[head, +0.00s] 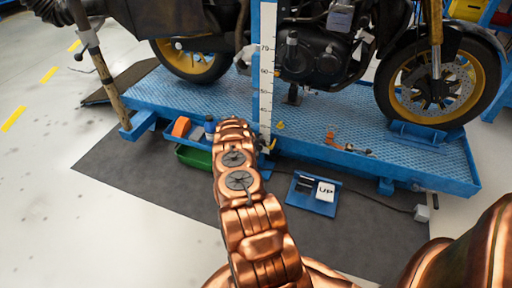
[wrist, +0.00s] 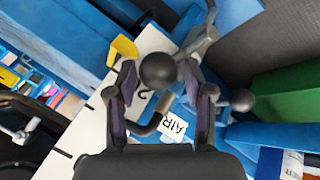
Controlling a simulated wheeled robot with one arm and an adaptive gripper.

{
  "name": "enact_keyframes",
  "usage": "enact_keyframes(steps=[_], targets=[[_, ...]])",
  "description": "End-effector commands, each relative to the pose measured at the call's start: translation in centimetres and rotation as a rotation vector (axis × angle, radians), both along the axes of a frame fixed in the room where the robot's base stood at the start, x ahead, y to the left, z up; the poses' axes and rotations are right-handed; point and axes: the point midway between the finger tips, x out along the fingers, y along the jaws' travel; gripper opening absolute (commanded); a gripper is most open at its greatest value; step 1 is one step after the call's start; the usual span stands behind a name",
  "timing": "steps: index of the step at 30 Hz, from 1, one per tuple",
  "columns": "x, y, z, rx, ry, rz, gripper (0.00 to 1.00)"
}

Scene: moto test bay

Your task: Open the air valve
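In the wrist view, the white label reading AIR (wrist: 176,128) sits on a blue part at the lower middle. A dark round knob (wrist: 158,70) shows between my gripper's (wrist: 160,82) two fingertips. The fingers are spread on either side of it, with visible gaps, so it does not look clamped. A dark bent rod (wrist: 152,124) runs below the knob; I cannot tell how they join. A second dark knob (wrist: 242,100) on a grey stem is just right of the right finger. In the head view my arm hides the gripper and valve.
A blue post with a white scale (head: 266,85) rises from the blue lift platform (head: 345,125) bearing a motorcycle (head: 310,55). A green bin (head: 193,157) is left of my arm. A blue tray with a white card (head: 325,192) lies on the dark mat to the right.

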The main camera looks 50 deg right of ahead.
Motion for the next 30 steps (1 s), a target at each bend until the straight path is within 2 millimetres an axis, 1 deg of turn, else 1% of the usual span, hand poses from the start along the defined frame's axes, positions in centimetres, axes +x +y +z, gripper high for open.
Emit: enact_keyframes(steps=[1,2,3,14,20,30], targets=[[0.4,0.2,0.0,0.001,-0.002,0.005,0.58],[0.5,0.3,0.0,0.001,-0.002,0.006,0.61],[0.6,0.4,0.0,0.001,-0.003,0.008,0.61],[0.9,0.7,0.2,0.002,-0.005,0.012,0.61],[0.8,1.5,1.3,0.002,-0.002,0.01,0.61],[1.1,3.6,4.5,0.002,-0.007,0.013,0.61]])
